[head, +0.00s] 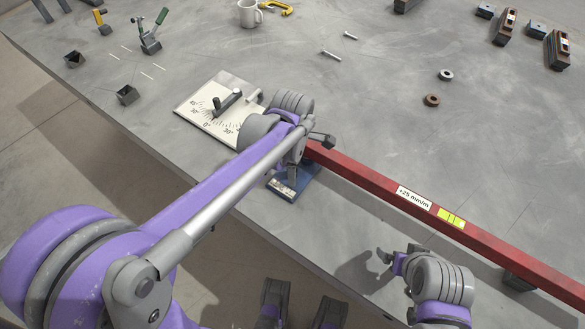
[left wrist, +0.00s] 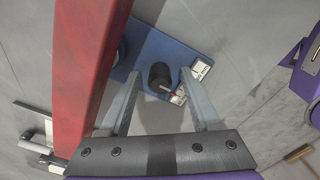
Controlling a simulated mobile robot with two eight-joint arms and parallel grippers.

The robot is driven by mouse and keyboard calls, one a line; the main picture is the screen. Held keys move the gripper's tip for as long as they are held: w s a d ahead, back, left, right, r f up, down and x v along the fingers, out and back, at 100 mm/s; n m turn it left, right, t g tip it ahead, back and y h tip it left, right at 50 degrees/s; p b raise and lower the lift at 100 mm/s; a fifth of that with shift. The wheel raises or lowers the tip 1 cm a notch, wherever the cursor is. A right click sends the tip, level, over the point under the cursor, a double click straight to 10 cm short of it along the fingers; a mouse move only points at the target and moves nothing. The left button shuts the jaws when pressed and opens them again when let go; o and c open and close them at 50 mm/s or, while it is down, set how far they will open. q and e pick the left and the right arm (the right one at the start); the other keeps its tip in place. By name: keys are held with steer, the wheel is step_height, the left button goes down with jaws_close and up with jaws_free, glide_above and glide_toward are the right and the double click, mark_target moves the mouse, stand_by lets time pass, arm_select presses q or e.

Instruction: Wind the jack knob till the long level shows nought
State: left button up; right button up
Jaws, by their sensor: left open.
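The long red level (head: 380,187) runs from beside my left wrist to the lower right. It bears a white "+25 mm/m" label (head: 413,198) and a yellow-green vial (head: 452,218), whose bubble is too small to read. The jack's blue base (head: 287,188) shows below my left wrist. In the left wrist view, the dark round jack knob (left wrist: 160,75) stands above the blue base, with a small red-and-white mark beside it. My left gripper (left wrist: 161,76) is open, its fingers either side of the knob. My right gripper (head: 385,257) is empty in front of the level; its opening is unclear.
A white angle dial plate (head: 191,108) lies behind my left arm. A mug (head: 249,14), bolts (head: 331,55), nuts (head: 432,100), a green-handled clamp (head: 150,40) and dark blocks (head: 559,49) sit further back. The table's middle is mostly clear.

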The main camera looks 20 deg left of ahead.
arm_select(q)
steer(key=shift+f, duration=0.15)
jaws_close()
